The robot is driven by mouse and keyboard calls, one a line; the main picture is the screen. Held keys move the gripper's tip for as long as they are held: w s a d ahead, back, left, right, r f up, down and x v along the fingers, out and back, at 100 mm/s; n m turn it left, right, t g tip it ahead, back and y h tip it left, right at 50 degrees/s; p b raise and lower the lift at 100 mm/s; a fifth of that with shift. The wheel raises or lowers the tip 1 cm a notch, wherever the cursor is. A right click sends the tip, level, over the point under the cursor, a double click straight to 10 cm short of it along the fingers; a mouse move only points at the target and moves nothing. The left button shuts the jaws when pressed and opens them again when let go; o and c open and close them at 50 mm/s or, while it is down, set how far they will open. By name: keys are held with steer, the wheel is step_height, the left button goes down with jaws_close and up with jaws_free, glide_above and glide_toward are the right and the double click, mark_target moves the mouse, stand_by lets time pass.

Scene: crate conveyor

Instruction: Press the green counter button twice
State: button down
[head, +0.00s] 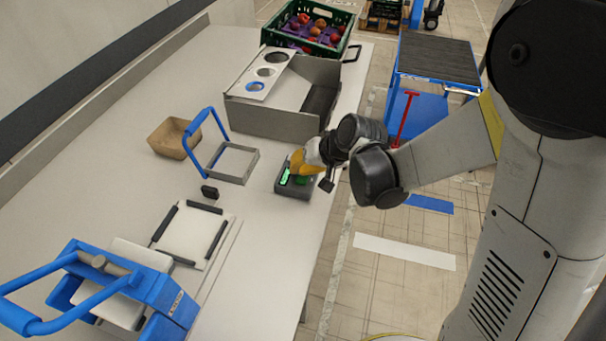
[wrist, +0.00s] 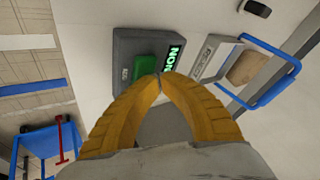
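The counter box (head: 289,191) is a small grey unit on the table near its right edge, with a lit green display (head: 284,175) and a green button (head: 301,180). In the wrist view the green button (wrist: 145,68) sits beside the display (wrist: 172,58), which shows green characters I cannot read for sure. My gripper (head: 297,160) has orange fingers and is over the box. In the wrist view its fingertips (wrist: 160,78) meet, with nothing between them. They overlap the button's near edge in the picture; I cannot tell whether they touch it.
A grey sorting bin (head: 275,118) with a holed panel stands behind the box. A blue-handled frame (head: 236,178), a brown bowl (head: 168,146) and a small black object (head: 209,192) lie to the left. A green fruit crate (head: 340,17) is at the far end.

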steer(key=shift+f, duration=0.15)
stand_by(0.4)
steer(key=shift+r+p, duration=0.55)
steer(key=shift+r, duration=0.4)
steer(key=shift+r, duration=0.1)
steer(key=shift+r+p, duration=1.9)
steer(key=shift+r, duration=0.5)
step_height(320, 180, up, 4)
steer(key=shift+f+p, duration=0.1)
steer(key=shift+p, duration=1.05)
